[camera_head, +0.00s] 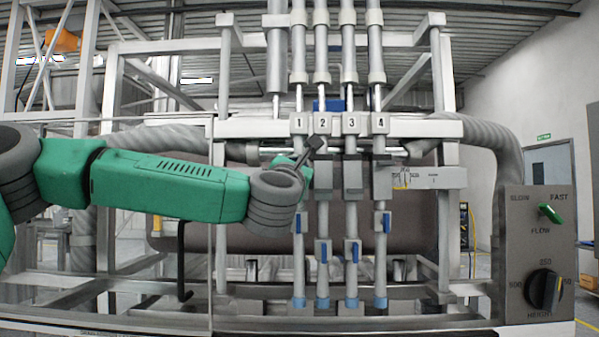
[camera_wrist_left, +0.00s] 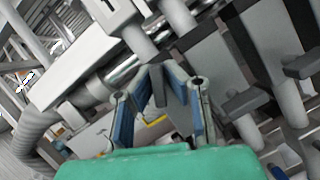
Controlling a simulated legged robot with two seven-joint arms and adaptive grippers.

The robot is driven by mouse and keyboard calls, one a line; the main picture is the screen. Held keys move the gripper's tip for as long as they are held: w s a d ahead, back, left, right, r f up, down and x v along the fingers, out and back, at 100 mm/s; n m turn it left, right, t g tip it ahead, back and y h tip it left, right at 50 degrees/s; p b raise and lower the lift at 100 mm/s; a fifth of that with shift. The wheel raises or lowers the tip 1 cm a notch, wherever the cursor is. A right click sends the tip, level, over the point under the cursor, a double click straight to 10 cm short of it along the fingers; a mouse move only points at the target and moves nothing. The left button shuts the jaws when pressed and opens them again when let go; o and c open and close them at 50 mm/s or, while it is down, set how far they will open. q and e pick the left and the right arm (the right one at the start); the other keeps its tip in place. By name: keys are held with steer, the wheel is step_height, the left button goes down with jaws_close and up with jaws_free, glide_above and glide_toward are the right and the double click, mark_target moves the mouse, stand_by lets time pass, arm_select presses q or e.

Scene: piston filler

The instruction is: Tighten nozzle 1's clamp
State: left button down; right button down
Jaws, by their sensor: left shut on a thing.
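Nozzle 1 (camera_head: 299,265) is the leftmost of the upright nozzles, under the plate marked 1 (camera_head: 299,124). My left gripper (camera_head: 305,162) is at the upper part of nozzle 1, in front of its clamp. A dark clamp handle (camera_head: 316,143) sticks up to the right of the fingertips. In the left wrist view, the fingers (camera_wrist_left: 160,92) close in on a dark grey piece of the clamp (camera_wrist_left: 158,86) below the nozzle's pipe. The fingers and my wrist hide much of this clamp. My right gripper is in neither view.
Nozzles 2 (camera_head: 322,260), 3 (camera_head: 351,260) and 4 (camera_head: 382,255) stand close on the right, with grey clamp blocks and blue valve handles. A horizontal rail (camera_head: 240,128) crosses above. A control box (camera_head: 540,255) with a green switch and a black knob stands at right.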

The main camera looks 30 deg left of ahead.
arm_select(q)
steer(key=m+h, duration=0.2)
steer(key=m, duration=0.2)
steer(key=shift+d, duration=0.1)
steer(key=m+h+p, duration=0.2)
steer(key=m, duration=0.2)
steer(key=shift+m+p, duration=0.3)
steer(key=shift+p, duration=0.05)
steer(key=m+g+p, duration=0.1)
steer(key=m+p, duration=0.1)
steer(key=m+g+h+p, duration=0.1)
steer(key=m+p, duration=0.1)
steer(key=m, duration=0.1)
steer(key=shift+d+f+p, duration=0.1)
steer(key=shift+p, duration=0.3)
steer(key=shift+f+m+g+p, duration=0.15)
steer(key=shift+m+g+p, duration=0.15)
steer(key=shift+m+p, duration=0.45)
steer(key=shift+f+m, duration=0.1)
steer(key=shift+m, duration=0.15)
steer(key=shift+f, duration=0.1)
steer(key=c, duration=1.6)
jaws_free()
steer(key=shift+c, duration=0.2)
steer(key=shift+d+r, duration=0.15)
steer(key=shift+r, duration=0.05)
